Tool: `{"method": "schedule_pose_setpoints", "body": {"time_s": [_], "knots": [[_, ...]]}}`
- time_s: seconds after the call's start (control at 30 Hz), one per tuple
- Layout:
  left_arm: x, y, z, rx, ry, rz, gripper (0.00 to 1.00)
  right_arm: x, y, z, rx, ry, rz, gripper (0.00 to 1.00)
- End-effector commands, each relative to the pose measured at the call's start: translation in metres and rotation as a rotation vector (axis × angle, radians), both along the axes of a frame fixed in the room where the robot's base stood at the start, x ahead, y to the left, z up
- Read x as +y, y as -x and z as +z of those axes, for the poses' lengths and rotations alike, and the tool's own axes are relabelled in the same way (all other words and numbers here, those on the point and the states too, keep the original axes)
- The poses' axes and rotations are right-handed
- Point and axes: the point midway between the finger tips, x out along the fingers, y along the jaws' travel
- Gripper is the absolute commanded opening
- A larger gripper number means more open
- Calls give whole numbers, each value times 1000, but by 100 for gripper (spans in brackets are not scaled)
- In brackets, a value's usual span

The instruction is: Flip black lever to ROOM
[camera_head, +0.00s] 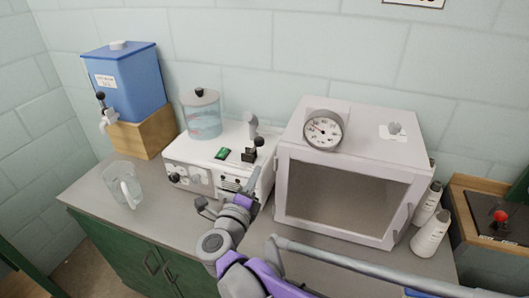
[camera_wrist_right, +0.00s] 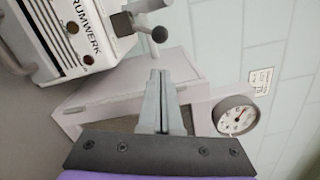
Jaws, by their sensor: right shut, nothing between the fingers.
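A black lever (camera_head: 259,142) with a ball end stands on the right part of the white machine's top (camera_head: 236,134). It also shows in the right wrist view (camera_wrist_right: 158,34), jutting past the machine's edge. No ROOM label can be read. My right gripper (camera_head: 254,186), on a grey and purple arm, is beside the machine's front right corner, below the lever in the head view. In the right wrist view the gripper (camera_wrist_right: 160,76) has its fingers together and empty, with a gap between them and the lever. My left gripper is not in view.
A white oven-like box (camera_head: 362,122) with a round dial (camera_head: 323,131) stands close right of the machine. A blue tank (camera_head: 125,85) on a wooden block and a clear jug (camera_head: 122,188) are left. White bottles (camera_head: 430,233) stand right. The grey counter is clear before the machine.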

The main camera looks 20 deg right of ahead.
Motion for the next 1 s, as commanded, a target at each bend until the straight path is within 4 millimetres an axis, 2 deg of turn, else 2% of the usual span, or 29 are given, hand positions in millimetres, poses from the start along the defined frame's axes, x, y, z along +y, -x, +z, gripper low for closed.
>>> {"method": "schedule_pose_setpoints", "body": {"time_s": [0.23,0.7,1.0], "knots": [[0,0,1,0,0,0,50,-7,-10,1,-1,1,-3,0],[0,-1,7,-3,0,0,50,-46,-76,2,-1,3,-1,0],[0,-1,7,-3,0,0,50,-52,-86,2,-1,2,2,0]]}}
